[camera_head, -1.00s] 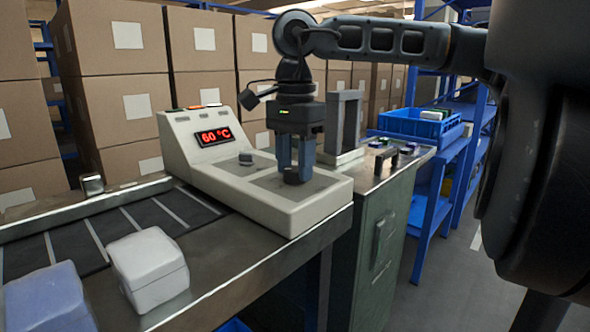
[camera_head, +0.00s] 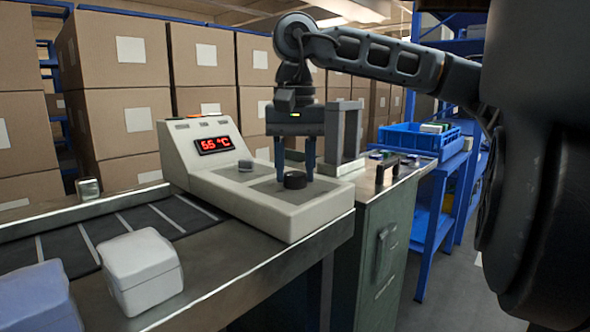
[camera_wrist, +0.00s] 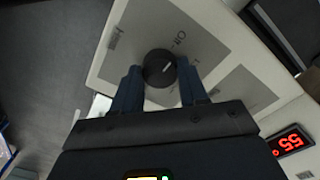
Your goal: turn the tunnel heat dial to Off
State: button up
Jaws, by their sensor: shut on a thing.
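The black round dial (camera_wrist: 160,68) sits on a grey plate on the sloped machine panel. Its white pointer mark tilts up and right in the wrist view, roughly toward the side of the "Off" label (camera_wrist: 179,39); exact alignment is hard to tell. The dial also shows in the head view (camera_head: 295,180). My gripper (camera_wrist: 160,82) points down with one finger on each side of the dial, shut on it. The red display (camera_head: 215,145) on the control box (camera_head: 290,217) reads about 55 °C.
A grey upright frame (camera_head: 343,135) is close behind my gripper. A blue crate (camera_head: 420,138) is at the right.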

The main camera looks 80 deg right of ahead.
aim_at(295, 173)
jog(key=shift+n, duration=0.3)
jog(key=o, duration=1)
jog(key=shift+o, duration=0.2)
notch_tip(295, 173, up, 8)
jog(key=shift+f+p, duration=0.1)
jog(key=shift+p, duration=1.1)
